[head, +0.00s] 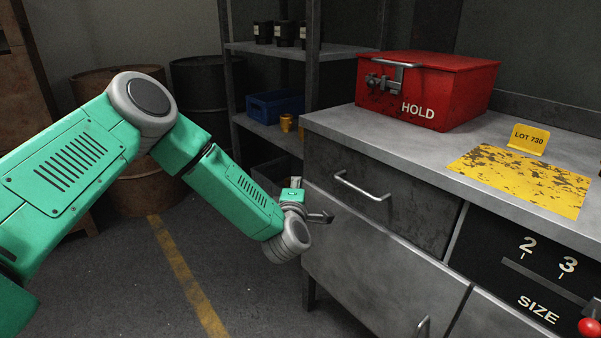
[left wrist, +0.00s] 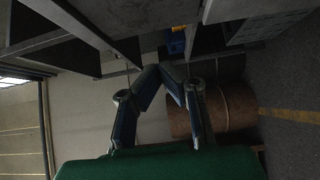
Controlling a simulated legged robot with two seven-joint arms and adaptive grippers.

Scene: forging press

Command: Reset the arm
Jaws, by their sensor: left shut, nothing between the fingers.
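My green left arm comes in from the left in the head view. Its gripper (head: 322,217) is beside the front of the grey cabinet (head: 385,262), below and left of the drawer handle (head: 362,187). Whether it touches the cabinet cannot be told. In the left wrist view the two fingers of the left gripper (left wrist: 160,70) come together at the tips, shut with nothing between them. My right gripper is in neither view.
A red HOLD box (head: 425,88), a yellow LOT 730 tag (head: 528,138) and a worn yellow plate (head: 525,180) are on the cabinet top. A shelf (head: 300,50) and rusty barrel (head: 145,190) stand behind. Floor left of the cabinet is open.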

